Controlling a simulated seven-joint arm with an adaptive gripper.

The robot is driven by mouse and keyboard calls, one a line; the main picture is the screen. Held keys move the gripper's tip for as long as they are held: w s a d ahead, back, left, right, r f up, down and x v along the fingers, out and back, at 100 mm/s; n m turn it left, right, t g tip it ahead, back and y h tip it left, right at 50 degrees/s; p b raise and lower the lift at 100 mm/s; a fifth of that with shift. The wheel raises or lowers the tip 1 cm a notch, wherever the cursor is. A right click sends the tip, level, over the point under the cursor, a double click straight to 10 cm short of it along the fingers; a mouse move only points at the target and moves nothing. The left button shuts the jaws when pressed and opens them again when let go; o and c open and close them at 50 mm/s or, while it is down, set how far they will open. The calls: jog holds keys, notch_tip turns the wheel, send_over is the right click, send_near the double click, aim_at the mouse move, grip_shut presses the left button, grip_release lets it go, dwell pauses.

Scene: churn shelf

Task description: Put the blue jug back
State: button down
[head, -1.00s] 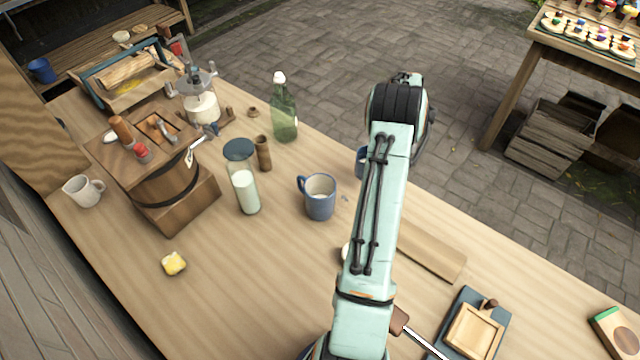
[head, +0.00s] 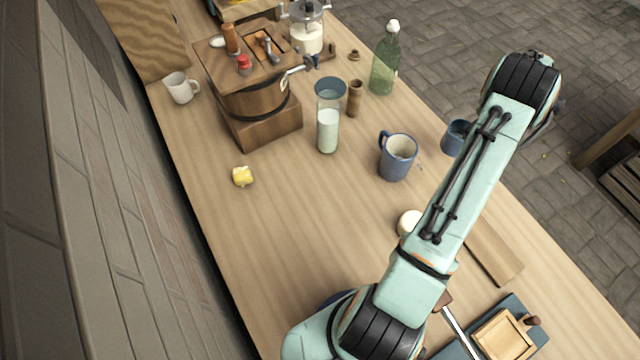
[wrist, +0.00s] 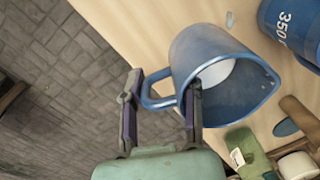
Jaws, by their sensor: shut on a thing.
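A blue jug (wrist: 215,75) with a spout and a loop handle is close to my gripper (wrist: 164,88) in the wrist view. My gripper is shut on it at the handle, one finger on each side. Its inside shows something white. In the head view this jug (head: 456,138) is partly hidden by my arm, near the table's far edge. My gripper is hidden there. In the wrist view a blue vessel marked 350 (wrist: 285,30) shows at the upper right, cut by the frame.
On the table (head: 300,230) stand a green bottle (head: 384,65), a glass of milk (head: 328,125), a wooden churn (head: 255,95), a cream mug (head: 180,88) and butter (head: 242,176). A board (head: 490,250) and a wooden mould (head: 503,335) lie right of my arm. The front left table is clear.

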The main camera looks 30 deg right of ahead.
notch_tip(320, 180, up, 7)
jog(key=shift+f, duration=0.1)
jog(key=w+a+n, duration=0.1)
jog(key=w+a, duration=0.9)
jog(key=a, duration=0.3)
jog(key=n, duration=0.3)
send_over(316, 196)
notch_tip(316, 196, down, 13)
jog(key=shift+f, duration=0.15)
jog(key=shift+f, duration=0.1)
jog(key=c, duration=0.7)
grip_release()
jog(key=shift+c, duration=0.2)
